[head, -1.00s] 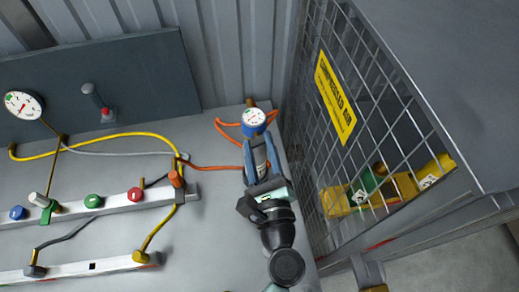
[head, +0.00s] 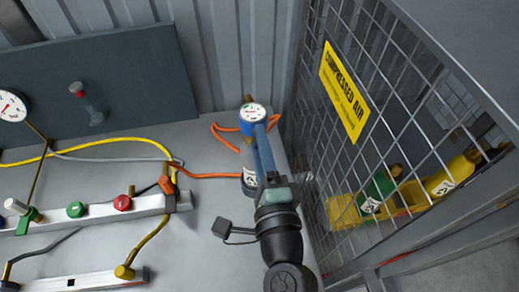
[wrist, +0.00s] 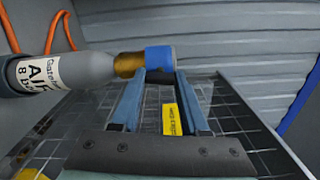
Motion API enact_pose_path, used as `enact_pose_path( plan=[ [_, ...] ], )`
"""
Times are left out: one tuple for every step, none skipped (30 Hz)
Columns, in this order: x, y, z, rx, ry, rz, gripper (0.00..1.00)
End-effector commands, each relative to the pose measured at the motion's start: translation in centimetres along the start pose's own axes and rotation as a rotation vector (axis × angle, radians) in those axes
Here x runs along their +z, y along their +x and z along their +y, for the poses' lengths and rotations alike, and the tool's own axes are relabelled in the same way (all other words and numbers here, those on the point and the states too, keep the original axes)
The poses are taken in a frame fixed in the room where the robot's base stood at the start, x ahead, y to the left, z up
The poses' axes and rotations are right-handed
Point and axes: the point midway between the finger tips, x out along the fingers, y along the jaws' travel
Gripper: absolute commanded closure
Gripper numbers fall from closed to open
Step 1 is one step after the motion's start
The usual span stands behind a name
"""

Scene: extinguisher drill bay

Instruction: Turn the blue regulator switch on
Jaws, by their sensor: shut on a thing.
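The blue regulator (head: 246,129) carries a white-faced gauge (head: 252,112) and tops a grey air cylinder (head: 249,178) at the back right of the bench. In the wrist view the labelled grey cylinder lies across the left, with a brass neck (wrist: 128,64) and the blue regulator part (wrist: 160,59) at its end. My gripper (head: 261,130) reaches up beside the cylinder from the front. Its blue fingers are shut on the blue regulator; in the wrist view the fingertips (wrist: 160,74) meet its lower side. The exact contact is partly hidden.
A mesh cage (head: 372,130) with a yellow sign stands close on the right. An orange hose (head: 205,175) runs left from the cylinder to a manifold rail (head: 95,213) with coloured knobs. A corrugated wall (head: 215,60) is behind.

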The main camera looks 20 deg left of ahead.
Motion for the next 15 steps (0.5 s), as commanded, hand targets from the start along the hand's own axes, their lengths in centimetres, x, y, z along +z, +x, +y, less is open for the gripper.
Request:
enact_pose_path(
  plan=[
    [-0.03, 0.0, 0.28, 0.0, -0.032, -0.001, 1.0],
    [-0.03, 0.0, 0.27, 0.0, -0.048, -0.001, 1.0],
    [-0.03, 0.0, 0.26, 0.0, -0.069, 0.0, 1.0],
    [-0.03, 0.0, 0.24, 0.0, -0.085, 0.0, 1.0],
    [-0.03, 0.0, 0.21, 0.0, -0.098, 0.0, 1.0],
    [-0.02, 0.0, 0.18, 0.0, -0.113, -0.001, 1.0],
    [-0.01, 0.0, 0.17, 0.0, -0.124, -0.001, 1.0],
    [-0.01, 0.0, 0.16, 0.0, -0.135, -0.001, 1.0],
    [-0.01, 0.01, 0.15, 0.001, -0.146, -0.001, 1.0],
    [-0.01, 0.01, 0.15, 0.001, -0.154, -0.001, 1.0],
    [-0.01, 0.01, 0.14, 0.001, -0.16, -0.001, 1.0],
    [-0.01, 0.01, 0.13, 0.002, -0.167, -0.001, 1.0],
    [0.0, 0.01, 0.12, 0.002, -0.171, -0.001, 1.0],
    [0.0, 0.01, 0.11, 0.002, -0.175, -0.001, 1.0],
    [0.0, 0.01, 0.1, 0.002, -0.179, -0.001, 1.0]
  ],
)
